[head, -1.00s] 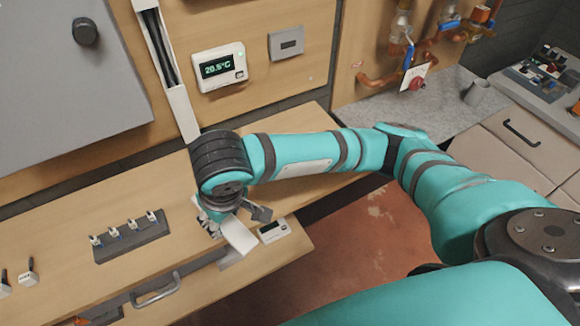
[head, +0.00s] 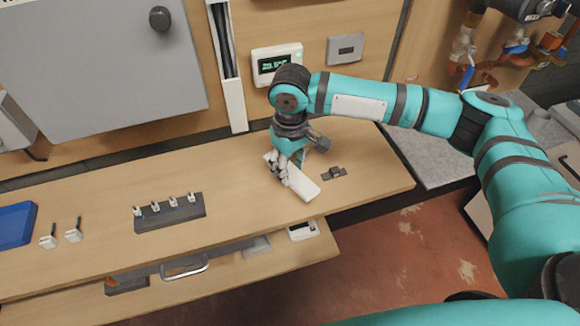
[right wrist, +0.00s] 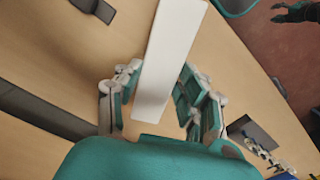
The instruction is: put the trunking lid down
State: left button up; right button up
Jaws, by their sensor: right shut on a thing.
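The trunking lid, a plain white flat strip (head: 304,189), is over the wooden bench top (head: 365,165) in the head view, slanting toward the front edge. My right gripper (head: 284,170) points down and is shut on it. In the right wrist view the lid (right wrist: 172,50) runs between the fingers (right wrist: 157,92). I cannot tell whether the lid touches the bench. The open trunking (head: 226,60) with dark cables inside runs down the wall panel behind. My left gripper (right wrist: 296,12) seems to show, small and dark, at the top right of the wrist view; its jaws are unclear.
A small dark fitting (head: 334,173) lies just right of the lid. A dark block with several terminals (head: 170,212) stands to the left, with a blue tray (head: 16,225) beyond. An open drawer (head: 225,270) juts out below the front edge.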

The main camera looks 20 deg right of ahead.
aim_at(289, 167)
jog(key=shift+w+d, duration=0.1)
jog(key=shift+w, duration=0.65)
notch_tip(289, 167, down, 4)
jog(key=shift+r+p, duration=0.15)
jog(key=shift+p, duration=0.45)
jog(key=o, duration=1.2)
notch_tip(289, 167, up, 12)
jog(key=b, duration=0.1)
